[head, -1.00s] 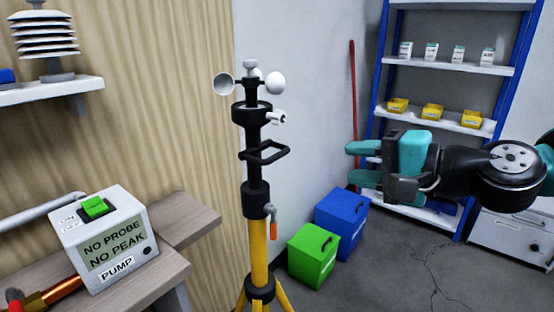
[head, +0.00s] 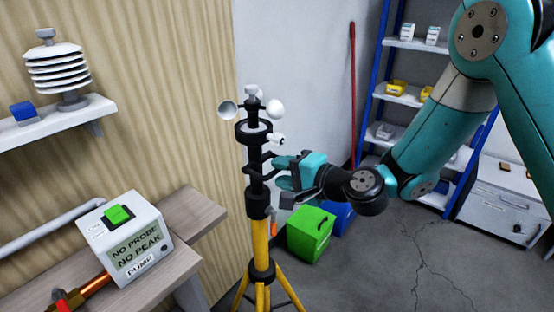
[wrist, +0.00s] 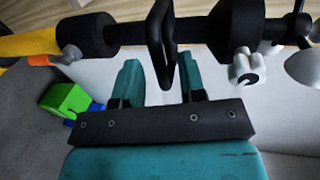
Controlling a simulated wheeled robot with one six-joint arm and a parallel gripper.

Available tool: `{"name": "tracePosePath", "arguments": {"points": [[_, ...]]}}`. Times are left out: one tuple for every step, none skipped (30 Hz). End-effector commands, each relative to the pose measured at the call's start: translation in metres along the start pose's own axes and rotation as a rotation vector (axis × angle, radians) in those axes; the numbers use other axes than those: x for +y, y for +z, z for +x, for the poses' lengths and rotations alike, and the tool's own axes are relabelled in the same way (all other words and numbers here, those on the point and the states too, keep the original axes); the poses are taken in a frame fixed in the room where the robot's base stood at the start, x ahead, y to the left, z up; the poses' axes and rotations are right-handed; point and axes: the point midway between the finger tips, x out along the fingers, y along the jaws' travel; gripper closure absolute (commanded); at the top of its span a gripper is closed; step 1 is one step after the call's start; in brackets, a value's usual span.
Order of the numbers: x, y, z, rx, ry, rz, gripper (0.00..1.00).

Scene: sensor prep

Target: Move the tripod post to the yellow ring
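The tripod post (head: 259,240) stands upright on yellow legs, with a black upper section and a cup-type wind sensor (head: 252,107) on top. A black loop handle (head: 253,170) juts from the upper section toward my gripper (head: 282,173). In the wrist view the post runs sideways across the top, and the handle (wrist: 163,45) reaches down between the two teal fingers of my gripper (wrist: 158,72). The fingers are apart, with gaps visible on both sides of the handle. No yellow ring shows in any view.
A pump box (head: 126,238) sits on a wooden bench (head: 190,215) to the left. A green box (head: 310,233) and a blue box (head: 343,214) stand on the floor behind the post. Blue-framed shelves (head: 408,95) and a grey cabinet (head: 495,200) are at right. Cracked floor (head: 400,265) lies clear in front.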

Motion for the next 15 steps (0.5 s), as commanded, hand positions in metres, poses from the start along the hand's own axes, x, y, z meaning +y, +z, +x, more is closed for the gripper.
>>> {"name": "tracePosePath", "arguments": {"points": [[-0.003,0.001,0.006,-0.002,0.0,-0.002,0.63],[-0.002,0.001,0.009,-0.002,0.0,-0.001,0.63],[-0.002,0.0,0.013,-0.001,0.0,-0.001,0.63],[-0.001,0.0,0.015,-0.001,0.0,-0.001,0.63],[-0.001,0.0,0.016,-0.001,0.0,0.0,0.63],[-0.001,0.0,0.018,0.0,0.0,0.0,0.63],[-0.001,0.0,0.019,0.0,0.0,0.0,0.63],[0.0,0.0,0.019,0.0,0.0,0.0,0.63],[0.0,0.0,0.02,0.0,0.0,-0.001,0.63],[0.0,0.0,0.02,0.0,-0.001,0.0,0.63],[0.0,0.0,0.02,0.0,-0.001,0.0,0.63],[0.0,0.0,0.02,0.0,0.0,0.0,0.63],[0.0,0.0,0.019,0.0,0.0,0.0,0.63],[0.0,0.0,0.019,0.0,0.0,0.0,0.63],[0.0,0.0,0.019,0.0,0.0,0.0,0.65]]}}
